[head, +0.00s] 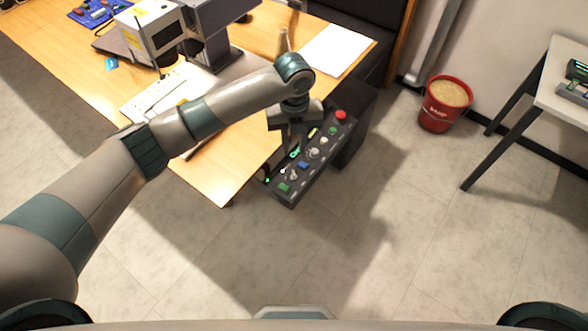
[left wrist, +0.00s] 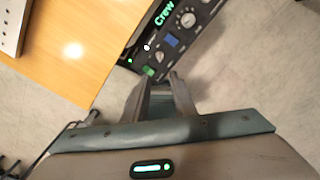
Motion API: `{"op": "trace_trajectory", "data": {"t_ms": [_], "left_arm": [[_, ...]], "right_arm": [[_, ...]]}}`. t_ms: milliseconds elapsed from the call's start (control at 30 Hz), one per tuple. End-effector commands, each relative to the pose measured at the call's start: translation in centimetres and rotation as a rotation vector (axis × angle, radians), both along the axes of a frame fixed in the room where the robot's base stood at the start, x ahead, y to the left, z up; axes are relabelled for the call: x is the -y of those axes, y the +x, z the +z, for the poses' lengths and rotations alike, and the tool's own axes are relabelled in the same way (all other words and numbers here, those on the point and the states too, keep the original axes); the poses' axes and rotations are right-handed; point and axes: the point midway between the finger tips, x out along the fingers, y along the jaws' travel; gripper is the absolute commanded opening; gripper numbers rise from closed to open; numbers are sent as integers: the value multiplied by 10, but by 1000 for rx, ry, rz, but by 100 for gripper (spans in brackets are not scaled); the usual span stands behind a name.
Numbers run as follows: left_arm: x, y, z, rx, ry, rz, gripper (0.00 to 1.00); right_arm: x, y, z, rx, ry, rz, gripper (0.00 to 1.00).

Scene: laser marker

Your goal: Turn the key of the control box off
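The control box (head: 325,157) is a long black panel along the right edge of the wooden table, with a red button, knobs, green and blue buttons and small lights. Its near end shows in the left wrist view (left wrist: 190,45), with green lit lettering, a blue button, a green button and silver knobs. I cannot tell for certain which control is the key. My left gripper (head: 291,150) points down over the box in the head view. In the left wrist view its two fingers (left wrist: 161,79) are apart with nothing between them, close to the box's near edge. My right gripper is not in view.
The wooden table (head: 222,185) carries a grey-white machine (head: 150,30), a keyboard and a white sheet (head: 332,50). A red bucket (head: 444,105) stands on the floor to the right, near a white side table (head: 560,85). The floor in front is clear.

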Motion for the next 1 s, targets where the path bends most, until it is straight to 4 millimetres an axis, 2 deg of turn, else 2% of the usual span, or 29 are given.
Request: {"op": "trace_trajectory", "data": {"t_ms": [600,800,1000], "left_arm": [[0,-1,-108,-2,1,1,24],[0,-1,-128,-1,1,1,24],[0,0,-133,1,1,0,24]], "right_arm": [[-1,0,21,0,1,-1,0],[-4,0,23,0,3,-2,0],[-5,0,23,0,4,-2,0]]}}
